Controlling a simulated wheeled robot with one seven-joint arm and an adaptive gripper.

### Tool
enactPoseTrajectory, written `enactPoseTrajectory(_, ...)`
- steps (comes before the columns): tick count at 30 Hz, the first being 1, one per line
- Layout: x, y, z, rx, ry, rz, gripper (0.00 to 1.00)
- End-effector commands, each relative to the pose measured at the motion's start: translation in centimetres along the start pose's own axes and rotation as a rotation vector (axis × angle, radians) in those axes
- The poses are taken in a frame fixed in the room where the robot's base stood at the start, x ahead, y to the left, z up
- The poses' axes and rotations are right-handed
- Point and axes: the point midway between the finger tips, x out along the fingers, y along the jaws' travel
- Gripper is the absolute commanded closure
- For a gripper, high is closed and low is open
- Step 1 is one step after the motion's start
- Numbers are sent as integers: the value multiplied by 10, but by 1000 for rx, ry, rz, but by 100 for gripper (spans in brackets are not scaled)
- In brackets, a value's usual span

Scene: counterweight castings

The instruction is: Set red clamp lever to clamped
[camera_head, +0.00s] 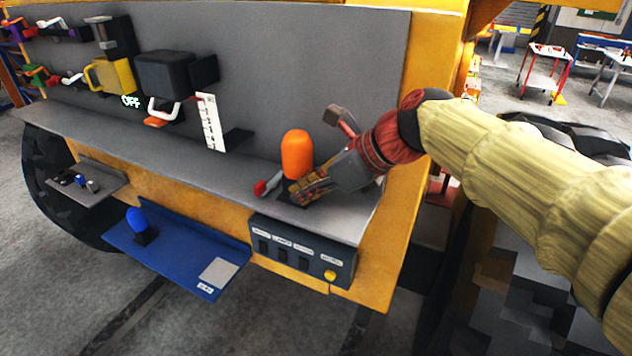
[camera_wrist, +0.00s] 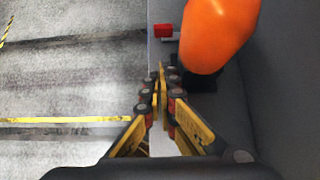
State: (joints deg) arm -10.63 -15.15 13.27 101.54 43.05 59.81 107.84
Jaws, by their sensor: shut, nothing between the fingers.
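The clamp lever shows its red tip (camera_head: 261,188) and a short grey arm at the foot of an upright orange rounded piece (camera_head: 297,154), on the grey ledge. In the wrist view the lever's red end (camera_wrist: 164,31) sticks out left of the orange piece (camera_wrist: 215,35), near the ledge edge. My gripper (camera_head: 296,190) is low beside the orange piece, to the right of the red tip. In the wrist view its yellow fingers (camera_wrist: 159,80) are together and empty, apart from the red end. The lever's pivot is hidden.
A switch box (camera_head: 303,252) with a yellow button hangs below the ledge (camera_head: 200,150). A blue shelf (camera_head: 180,262) holds a blue rounded piece (camera_head: 138,222). A black block with a white handle (camera_head: 164,108) and a white scale strip (camera_head: 210,122) stand left along the panel.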

Motion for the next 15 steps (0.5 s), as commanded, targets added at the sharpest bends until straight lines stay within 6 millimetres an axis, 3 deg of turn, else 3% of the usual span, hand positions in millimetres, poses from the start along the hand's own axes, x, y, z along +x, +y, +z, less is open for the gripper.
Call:
enactPoseTrajectory(5,35,2,0,0,2,4,100)
enactPoseTrajectory(9,47,1,18,-1,0,2,100)
enactPoseTrajectory(15,58,0,27,0,1,1,100)
